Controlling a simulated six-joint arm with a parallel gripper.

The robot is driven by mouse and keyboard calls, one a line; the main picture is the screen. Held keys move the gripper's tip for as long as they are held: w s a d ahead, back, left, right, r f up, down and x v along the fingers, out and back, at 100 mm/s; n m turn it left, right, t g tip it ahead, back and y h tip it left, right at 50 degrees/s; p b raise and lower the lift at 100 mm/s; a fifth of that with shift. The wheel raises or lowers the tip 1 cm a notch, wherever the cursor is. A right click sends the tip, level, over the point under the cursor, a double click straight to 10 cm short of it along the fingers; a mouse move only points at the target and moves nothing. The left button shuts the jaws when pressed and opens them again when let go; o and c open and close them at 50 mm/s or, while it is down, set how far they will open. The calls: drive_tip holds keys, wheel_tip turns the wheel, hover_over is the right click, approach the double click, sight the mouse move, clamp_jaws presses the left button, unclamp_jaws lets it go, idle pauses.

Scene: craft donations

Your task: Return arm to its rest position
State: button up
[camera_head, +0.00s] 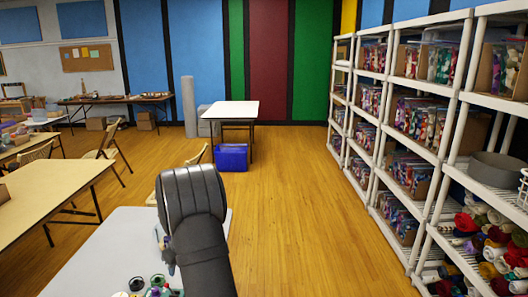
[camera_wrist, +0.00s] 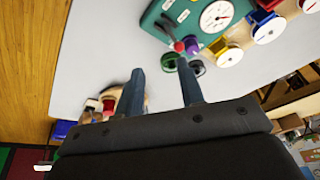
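My gripper (camera_wrist: 161,68) shows in the wrist view with its two grey-blue fingers spread apart and nothing between them. It hangs over a light grey table (camera_wrist: 100,45). In the head view my dark arm reaches over the same table (camera_head: 85,255), and the arm hides most of the gripper. In the wrist view, a green ring-shaped item (camera_wrist: 169,61) and a dark ring-shaped item lie just beyond the fingertips, apart from them as far as I can tell.
A teal board with a white dial (camera_wrist: 216,16) and several spools (camera_wrist: 229,56) lie on the table. White shelves (camera_head: 408,130) with bagged goods and rolls stand at the right. A blue bin (camera_head: 231,157) sits on the floor ahead. The wooden floor (camera_head: 300,210) between is clear.

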drive_tip(key=s+d+r+m, duration=0.1)
drive_tip(key=d+r+m, duration=0.3)
drive_tip(key=r, duration=0.3)
drive_tip(key=s+d+r+m+y, duration=0.1)
drive_tip(key=d+r+m, duration=0.3)
drive_tip(key=r+m, duration=0.2)
drive_tip(key=shift+s+d+r+m+g+y, duration=0.15)
drive_tip(key=shift+d+r+m+g+y, duration=0.15)
drive_tip(key=shift+d+r+m, duration=0.15)
idle(0.7)
